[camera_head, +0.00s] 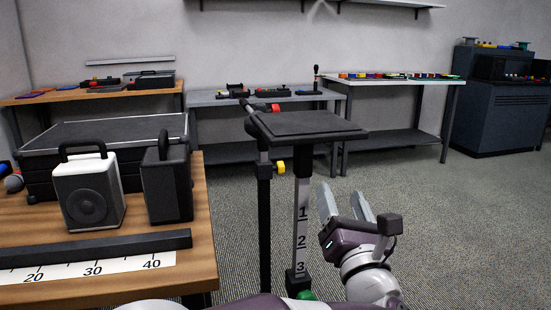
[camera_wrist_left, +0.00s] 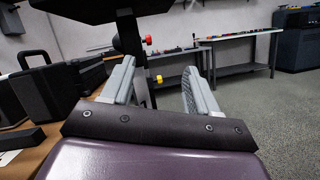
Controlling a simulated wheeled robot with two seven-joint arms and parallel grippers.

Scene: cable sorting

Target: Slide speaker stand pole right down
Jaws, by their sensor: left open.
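The speaker stand has a flat dark top plate (camera_head: 312,124) and a pole with a white strip numbered 1 to 3 (camera_head: 301,220). A second, black upright (camera_head: 264,215) stands just left of it. A yellow knob (camera_head: 281,167) sits between the uprights, with a red knob (camera_head: 275,107) higher up. My left gripper (camera_head: 346,202) is open and empty, right of the numbered pole and apart from it, below plate height. In the left wrist view, a dark upright (camera_wrist_left: 133,45) and the yellow knob (camera_wrist_left: 159,79) show beyond the fingers (camera_wrist_left: 155,75). My right gripper is not in view.
A wooden table (camera_head: 205,235) at left holds a white-fronted speaker (camera_head: 89,190), a dark speaker (camera_head: 168,185) and a ruler strip (camera_head: 90,268). Benches (camera_head: 400,82) with small items line the back wall. The carpet (camera_head: 450,220) at right is clear.

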